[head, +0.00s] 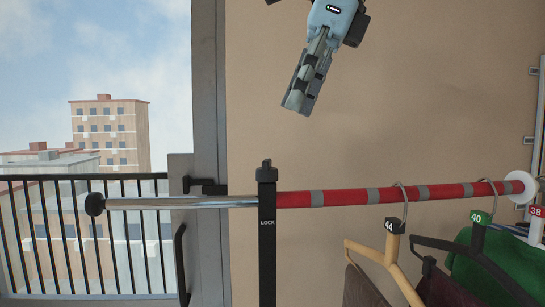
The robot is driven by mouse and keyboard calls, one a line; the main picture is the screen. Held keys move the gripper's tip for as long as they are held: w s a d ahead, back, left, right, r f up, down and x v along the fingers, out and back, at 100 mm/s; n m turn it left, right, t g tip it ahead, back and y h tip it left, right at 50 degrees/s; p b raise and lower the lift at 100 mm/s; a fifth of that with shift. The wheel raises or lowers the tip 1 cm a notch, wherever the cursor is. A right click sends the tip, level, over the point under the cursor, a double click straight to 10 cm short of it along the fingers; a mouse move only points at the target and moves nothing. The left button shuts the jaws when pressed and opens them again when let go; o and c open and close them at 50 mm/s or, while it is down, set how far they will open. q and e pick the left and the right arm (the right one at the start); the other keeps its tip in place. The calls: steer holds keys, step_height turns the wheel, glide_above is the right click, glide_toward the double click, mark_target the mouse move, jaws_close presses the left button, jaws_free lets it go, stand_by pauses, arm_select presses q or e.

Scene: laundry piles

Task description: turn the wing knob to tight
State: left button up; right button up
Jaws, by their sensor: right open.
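A small dark knob (266,171) sits on top of a black upright post (267,250) marked LOCK. I take it for the wing knob; it is too small to tell which way its wings point. The post stands where a bare chrome tube (170,202) meets a red-and-grey striped tube (345,197). My right gripper (298,106) comes in from the top, above and to the right of the knob, with clear space between them. Its jaws are open and empty, seen nearly edge-on. My left gripper is out of view.
Hangers tagged 44 (388,225), 40 (479,217) and 38 hang from the striped tube at the right, with dark and green garments (495,260). A balcony railing (60,240) and door frame stand at the left. The wall (430,100) above the tube is bare.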

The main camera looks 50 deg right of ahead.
glide_above(270, 165)
steer(key=s+d, duration=0.1)
steer(key=s, duration=0.1)
step_height(270, 165, down, 5)
steer(key=shift+w+d+r+p, duration=0.15)
steer(key=shift+r+p, duration=0.05)
steer(key=shift+p, duration=0.1)
steer(key=x, duration=0.3)
steer(key=shift+w+d+f+p, duration=0.1)
steer(key=shift+w+f+p, duration=0.15)
steer(key=shift+f+p, duration=0.05)
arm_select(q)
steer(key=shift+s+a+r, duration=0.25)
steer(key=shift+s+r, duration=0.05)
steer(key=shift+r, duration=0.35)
arm_select(e)
steer(key=shift+w+a+f, duration=0.1)
steer(key=shift+a+f, duration=0.1)
steer(key=shift+f, duration=0.25)
